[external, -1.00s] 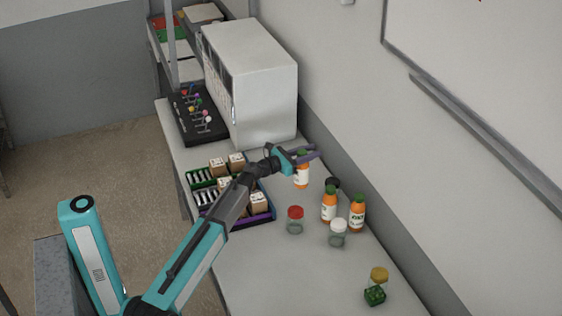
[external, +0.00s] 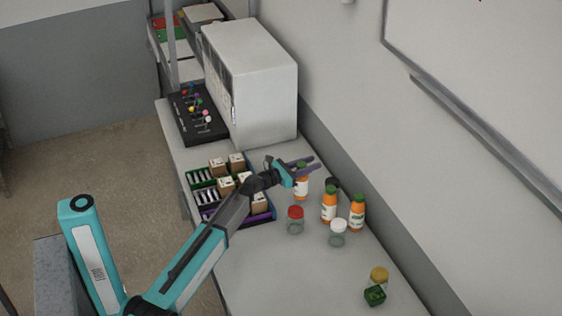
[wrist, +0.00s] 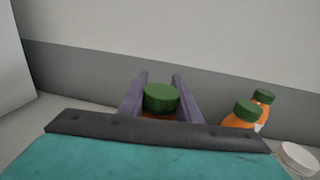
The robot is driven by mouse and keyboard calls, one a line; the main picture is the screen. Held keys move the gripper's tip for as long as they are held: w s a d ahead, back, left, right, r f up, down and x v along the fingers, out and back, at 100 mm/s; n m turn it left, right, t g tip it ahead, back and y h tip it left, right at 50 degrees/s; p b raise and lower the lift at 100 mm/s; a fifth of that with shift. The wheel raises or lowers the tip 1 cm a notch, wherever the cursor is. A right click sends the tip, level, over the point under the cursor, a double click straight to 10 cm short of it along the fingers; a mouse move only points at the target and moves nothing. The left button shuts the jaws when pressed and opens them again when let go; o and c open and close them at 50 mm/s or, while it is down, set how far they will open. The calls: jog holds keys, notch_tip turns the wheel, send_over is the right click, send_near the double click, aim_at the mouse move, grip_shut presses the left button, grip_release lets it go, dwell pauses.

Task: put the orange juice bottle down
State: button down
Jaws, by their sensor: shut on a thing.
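My gripper (external: 304,166) is shut on an orange juice bottle (external: 302,188) with a green cap and a pale label. The bottle is upright, at the wall side of the table beyond the crates. In the wrist view the green cap (wrist: 161,97) sits between the two purple fingers of my gripper (wrist: 160,92). The lower part of the bottle is hidden there by my gripper. I cannot tell whether its base touches the table. Two similar bottles stand to the right, one nearer (external: 329,205) and one further right (external: 357,213).
Crates with boxes (external: 262,219) lie to the left. A white cabinet (external: 265,85) stands behind.

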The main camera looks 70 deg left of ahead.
jog(key=shift+f, duration=1.3)
jog(key=c, duration=1.3)
grip_release()
jog(key=s+d+b, duration=0.2)
jog(key=s, duration=1.1)
jog(key=shift+s+r+b, duration=0.15)
jog(key=shift+s+b, duration=0.15)
jog(key=shift+b, duration=0.1)
jog(key=shift+o, duration=0.5)
jog(key=shift+d, duration=0.1)
